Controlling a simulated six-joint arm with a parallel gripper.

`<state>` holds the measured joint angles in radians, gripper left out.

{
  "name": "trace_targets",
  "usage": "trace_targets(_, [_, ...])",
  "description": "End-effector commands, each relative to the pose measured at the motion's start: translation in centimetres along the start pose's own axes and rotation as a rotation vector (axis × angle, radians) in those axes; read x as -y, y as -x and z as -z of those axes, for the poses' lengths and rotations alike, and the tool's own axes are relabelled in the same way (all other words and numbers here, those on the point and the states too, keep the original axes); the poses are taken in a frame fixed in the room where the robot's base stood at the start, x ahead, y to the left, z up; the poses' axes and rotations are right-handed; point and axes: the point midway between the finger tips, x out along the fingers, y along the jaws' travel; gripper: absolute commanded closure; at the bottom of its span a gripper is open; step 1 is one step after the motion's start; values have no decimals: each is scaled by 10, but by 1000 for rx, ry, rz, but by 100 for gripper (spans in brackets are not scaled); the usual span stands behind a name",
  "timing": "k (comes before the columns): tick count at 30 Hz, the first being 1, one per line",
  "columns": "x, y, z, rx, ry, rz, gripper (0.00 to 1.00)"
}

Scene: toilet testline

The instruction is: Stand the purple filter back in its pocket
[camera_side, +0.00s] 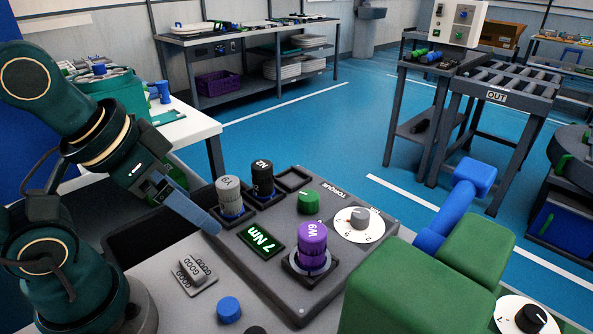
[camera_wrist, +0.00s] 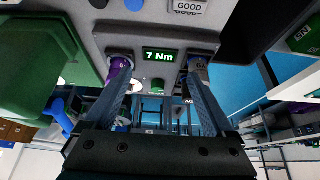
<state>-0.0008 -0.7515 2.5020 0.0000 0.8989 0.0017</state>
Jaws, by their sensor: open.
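The purple filter (camera_side: 312,240), with white lettering on its side, stands upright in the side view in a dark square pocket (camera_side: 288,266) at the front of the grey panel. How deep it sits I cannot tell. In the wrist view its purple side (camera_wrist: 117,74) shows partly behind the left finger. My gripper (camera_side: 208,222) is open and empty, its fingers reaching down toward the panel to the left of the lit 7 Nm display (camera_side: 262,244). The purple filter is clear of it in the side view. It also shows in the wrist view (camera_wrist: 158,70), fingers wide apart.
A green knob (camera_side: 308,201) and white dial (camera_side: 358,222) are behind the purple filter. A green block (camera_side: 410,290) stands right.

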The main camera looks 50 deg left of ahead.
Motion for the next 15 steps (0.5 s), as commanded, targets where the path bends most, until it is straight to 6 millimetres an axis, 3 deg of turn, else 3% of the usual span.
trace_targets(5, [0,0,1,-3,6,0,11])
trace_targets(8, [2,0,12,-56,12,11,11])
trace_targets(11, [14,2,41,-198,-14,64,11])
trace_targets(15, [32,7,98,-442,-125,170,11])
